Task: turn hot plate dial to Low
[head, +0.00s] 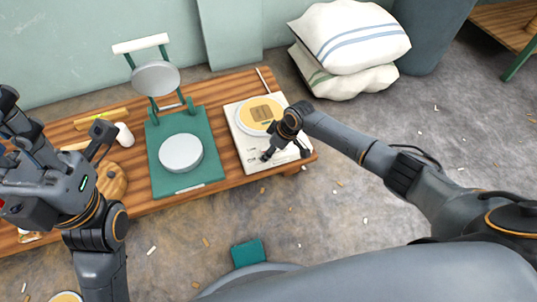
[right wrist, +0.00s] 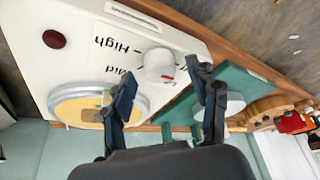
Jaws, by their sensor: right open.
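My right gripper (head: 285,156) is over the front of the hot plate. In the right wrist view it is open (right wrist: 167,88), with the dial between and beyond the fingertips. My left gripper (head: 55,125) is open and empty at the left.
A green balance-like device (head: 212,170) with a pale round pan stands left of the hot plate. A wooden item (head: 112,182) and a white bottle (head: 124,135) are farther left. Pillows (head: 350,45) lie behind right. Small scraps litter the floor.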

